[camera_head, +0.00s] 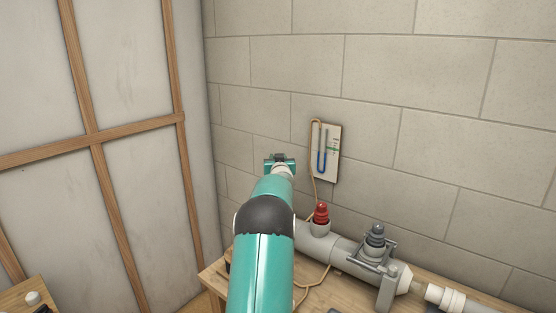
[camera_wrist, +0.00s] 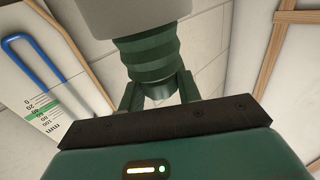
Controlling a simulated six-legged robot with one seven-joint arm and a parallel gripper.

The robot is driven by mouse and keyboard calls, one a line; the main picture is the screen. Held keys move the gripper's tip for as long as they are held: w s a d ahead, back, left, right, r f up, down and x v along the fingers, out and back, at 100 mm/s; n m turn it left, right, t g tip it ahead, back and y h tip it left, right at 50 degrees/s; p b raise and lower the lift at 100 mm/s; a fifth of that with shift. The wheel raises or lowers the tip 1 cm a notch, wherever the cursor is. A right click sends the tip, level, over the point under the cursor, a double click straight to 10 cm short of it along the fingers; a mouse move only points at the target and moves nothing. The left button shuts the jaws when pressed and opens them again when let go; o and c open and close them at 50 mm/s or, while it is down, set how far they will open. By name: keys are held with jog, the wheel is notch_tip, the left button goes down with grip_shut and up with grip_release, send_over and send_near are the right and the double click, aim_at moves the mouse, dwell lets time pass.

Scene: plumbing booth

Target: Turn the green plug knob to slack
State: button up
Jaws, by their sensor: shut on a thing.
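The green plug knob (camera_wrist: 155,62) shows in the wrist view as a dark green, ribbed, stepped cylinder below a pale grey pipe end (camera_wrist: 128,14). My gripper (camera_wrist: 160,92) has one finger on each side of its narrow end and is shut on it. In the head view my gripper (camera_head: 280,162) shows beyond my teal arm, near the wall. The green knob is hidden there behind my arm. I cannot make out any turn mark on the knob.
A U-tube gauge (camera_head: 326,152) with blue liquid hangs on the block wall; its scale (camera_wrist: 42,110) shows in the wrist view. A thin hose runs down from it. A grey pipe (camera_head: 345,250) with a red plug (camera_head: 321,212) and a dark grey plug (camera_head: 375,236) lies on the wooden bench (camera_head: 335,289).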

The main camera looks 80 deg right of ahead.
jog(key=shift+f+n+t+y, duration=0.3)
jog(key=shift+n+t, duration=0.2)
jog(key=shift+t, duration=0.2)
jog(key=o, duration=0.9)
jog(key=shift+o, duration=0.3)
jog(key=shift+r, duration=0.2)
jog(key=shift+a, duration=0.1)
jog(key=v, duration=1.3)
jog(key=shift+s+a, duration=0.15)
jog(key=shift+a, duration=0.15)
